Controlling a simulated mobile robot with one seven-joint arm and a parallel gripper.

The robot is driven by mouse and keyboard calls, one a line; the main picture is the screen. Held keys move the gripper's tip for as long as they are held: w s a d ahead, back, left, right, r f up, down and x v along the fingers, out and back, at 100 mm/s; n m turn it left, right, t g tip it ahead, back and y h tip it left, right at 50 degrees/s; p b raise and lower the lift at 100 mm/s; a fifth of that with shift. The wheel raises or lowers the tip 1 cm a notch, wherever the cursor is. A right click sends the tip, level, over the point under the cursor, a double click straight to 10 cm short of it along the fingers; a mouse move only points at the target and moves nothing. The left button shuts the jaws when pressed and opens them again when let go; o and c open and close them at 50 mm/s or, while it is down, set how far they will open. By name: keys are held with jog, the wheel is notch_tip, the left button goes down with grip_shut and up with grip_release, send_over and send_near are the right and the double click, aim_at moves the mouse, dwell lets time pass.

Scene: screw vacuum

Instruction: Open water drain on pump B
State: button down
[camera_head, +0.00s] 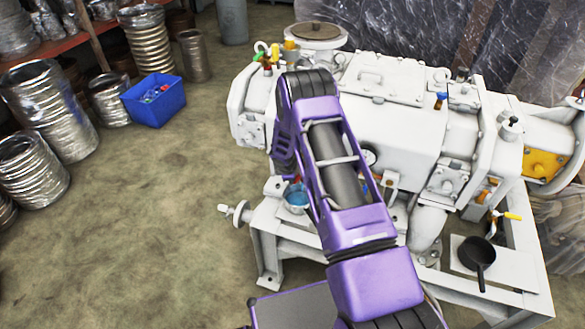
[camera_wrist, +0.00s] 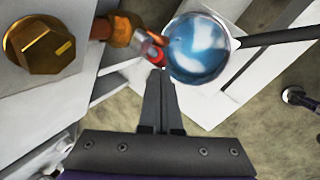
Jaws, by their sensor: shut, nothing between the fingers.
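The white pump (camera_head: 400,125) stands on a white frame; I see no label naming it pump B. In the wrist view my gripper (camera_wrist: 161,72) is shut and empty, its tips just below a small red handle (camera_wrist: 155,54). Contact between them is unclear. The handle sits at a brass drain valve (camera_wrist: 118,30) on the pump's side. A round pan (camera_wrist: 198,48) with a shiny blue inside lies just right of the fingertips. It also shows in the head view (camera_head: 297,198). My purple arm hides the gripper and most of the valve there.
A large brass hex plug (camera_wrist: 40,46) is left of the valve. At the right are a black pan (camera_head: 477,252) and a yellow-handled valve (camera_head: 511,216). A blue bin (camera_head: 154,99) and metal ducts (camera_head: 62,105) stand at the left. The floor between is clear.

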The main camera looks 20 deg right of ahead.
jog(key=shift+r, duration=0.15)
dwell(0.4)
jog(key=shift+r+p, duration=0.4)
jog(key=shift+r, duration=0.25)
jog(key=s+a+r, duration=0.1)
jog(key=a+r, duration=0.7)
jog(key=r, duration=0.2)
jog(key=shift+s+r+p, duration=0.15)
jog(key=shift+s+p, duration=0.25)
jog(key=shift+p, duration=0.05)
